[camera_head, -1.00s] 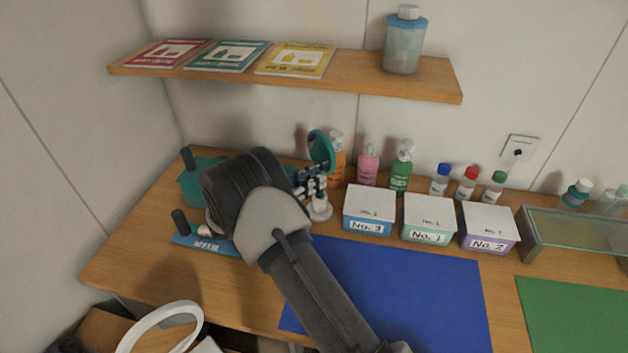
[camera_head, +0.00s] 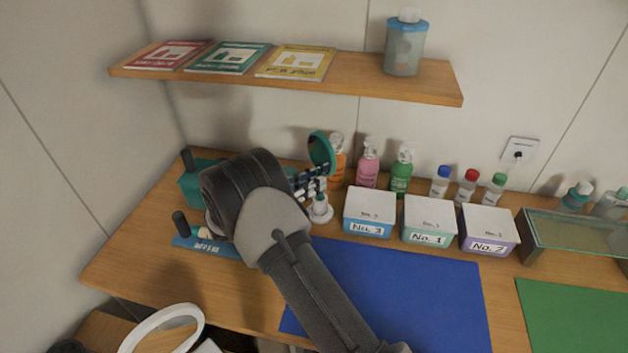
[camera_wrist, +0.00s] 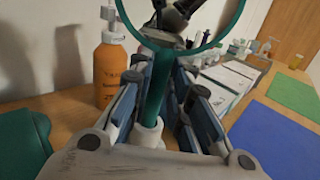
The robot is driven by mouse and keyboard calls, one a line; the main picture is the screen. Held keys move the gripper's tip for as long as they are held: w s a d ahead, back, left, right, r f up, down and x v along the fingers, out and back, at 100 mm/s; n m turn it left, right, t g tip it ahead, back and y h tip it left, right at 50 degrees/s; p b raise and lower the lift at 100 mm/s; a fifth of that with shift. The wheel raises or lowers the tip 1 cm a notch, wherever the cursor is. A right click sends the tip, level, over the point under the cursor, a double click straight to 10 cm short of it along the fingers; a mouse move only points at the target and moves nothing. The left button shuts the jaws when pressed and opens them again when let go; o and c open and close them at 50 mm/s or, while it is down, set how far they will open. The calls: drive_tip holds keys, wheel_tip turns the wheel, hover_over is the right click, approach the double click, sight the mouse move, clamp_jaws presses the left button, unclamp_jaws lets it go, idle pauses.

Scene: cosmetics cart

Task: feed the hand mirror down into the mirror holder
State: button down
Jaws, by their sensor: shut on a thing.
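The hand mirror (camera_head: 331,153) is upright, with a teal round rim and a teal handle (camera_wrist: 159,85). My gripper (camera_head: 312,183) is shut on the handle, with blue-grey fingers on both sides of it in the wrist view (camera_wrist: 160,95). The white mirror holder (camera_head: 320,213) stands on the table below the mirror, with a round base. Its white tube (camera_wrist: 147,132) shows in the wrist view at the handle's lower end. The handle's end appears to be at or inside the tube's mouth. How deep it sits is hidden.
An orange pump bottle (camera_wrist: 110,70) stands close behind the holder, with pink (camera_head: 368,165) and green (camera_head: 401,172) bottles to its right. Lidded boxes (camera_head: 369,208) stand right of the holder. The blue mat (camera_head: 400,290) is clear.

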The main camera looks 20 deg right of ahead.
sight(318, 162)
drive_tip(key=shift+r+p, duration=2.25)
drive_tip(key=shift+r, duration=0.7)
